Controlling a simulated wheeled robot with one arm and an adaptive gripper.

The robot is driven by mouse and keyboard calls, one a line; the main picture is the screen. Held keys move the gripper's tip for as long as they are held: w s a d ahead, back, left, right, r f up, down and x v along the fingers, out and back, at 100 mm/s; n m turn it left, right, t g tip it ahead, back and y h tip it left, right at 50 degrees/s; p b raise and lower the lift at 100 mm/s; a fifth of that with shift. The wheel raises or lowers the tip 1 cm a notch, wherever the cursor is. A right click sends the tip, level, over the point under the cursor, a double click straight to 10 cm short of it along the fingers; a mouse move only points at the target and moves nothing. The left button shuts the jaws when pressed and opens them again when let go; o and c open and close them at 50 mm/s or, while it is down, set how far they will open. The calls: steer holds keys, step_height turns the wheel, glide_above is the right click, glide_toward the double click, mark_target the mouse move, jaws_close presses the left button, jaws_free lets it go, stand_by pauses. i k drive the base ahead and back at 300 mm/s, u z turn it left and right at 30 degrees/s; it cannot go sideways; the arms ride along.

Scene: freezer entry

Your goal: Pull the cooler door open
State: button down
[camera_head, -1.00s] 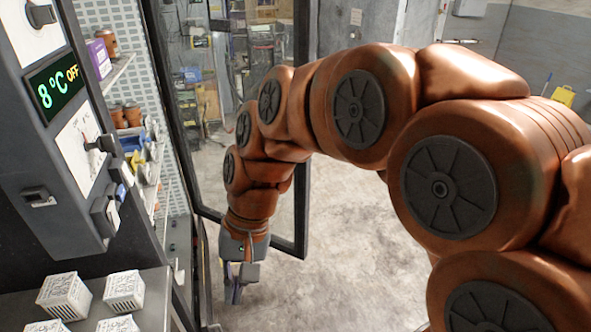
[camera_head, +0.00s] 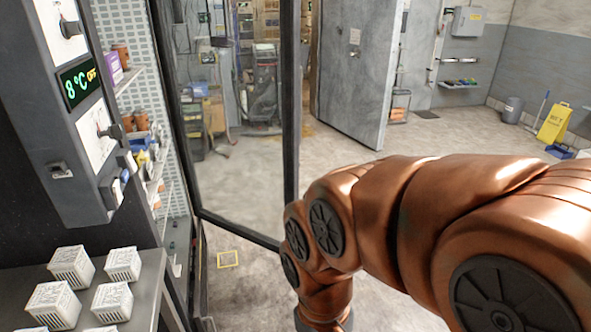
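The cooler door (camera_head: 291,120) is a glass panel in a dark frame. It stands swung out from the cooler, and shelves with goods (camera_head: 150,150) show in the opening on its left. My copper arm comes in from the right and bends down in front of the door's lower right corner. My gripper is below the bottom edge of the picture, so its fingers and anything in them are hidden. I cannot tell whether the arm touches the door frame.
A control panel (camera_head: 72,120) reading 8 °C OFF stands at the left. A grey table (camera_head: 150,290) with several white boxes (camera_head: 52,303) is below it. A yellow wet-floor sign (camera_head: 554,122) stands far right.

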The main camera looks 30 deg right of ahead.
mark_target(291, 71)
steer(key=z, duration=0.9)
steer(key=i, duration=1.05)
steer(key=u, duration=2.15)
